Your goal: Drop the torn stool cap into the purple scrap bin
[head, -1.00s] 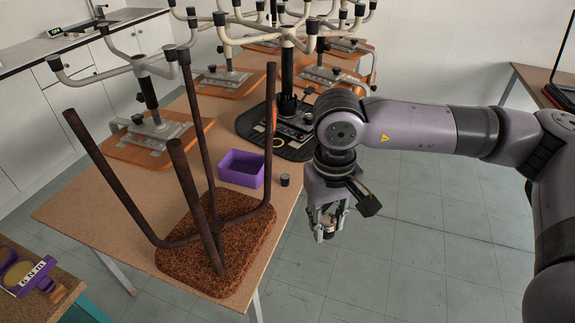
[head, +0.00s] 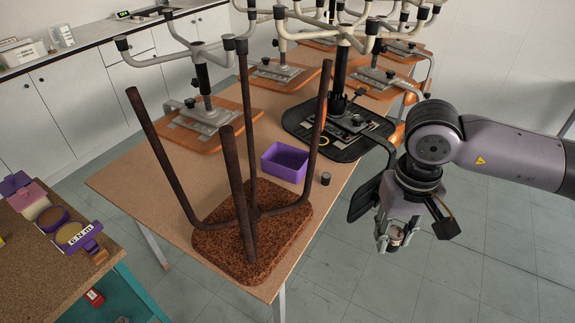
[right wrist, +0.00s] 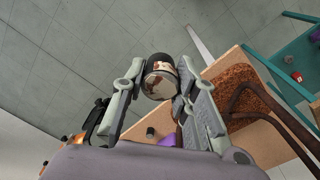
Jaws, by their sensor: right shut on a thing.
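My right gripper (head: 394,238) is shut on the torn stool cap (head: 397,237), a small dark cap with a pale, rust-stained patch. It hangs over the floor, right of the table edge. In the right wrist view the cap (right wrist: 160,78) sits between the fingers, its round end showing. The purple scrap bin (head: 270,166) stands open on the table, left of the gripper; no contents can be made out. Part of its purple wall shows low in the right wrist view (right wrist: 180,141). My left gripper is not in view.
A small black cap (head: 326,179) stands on the table (head: 160,190) beside the bin. An upturned stool with rusty legs (head: 237,190) stands left of the bin, its legs rising high. More upturned chairs are behind. A side table (head: 50,265) with purple items is at left.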

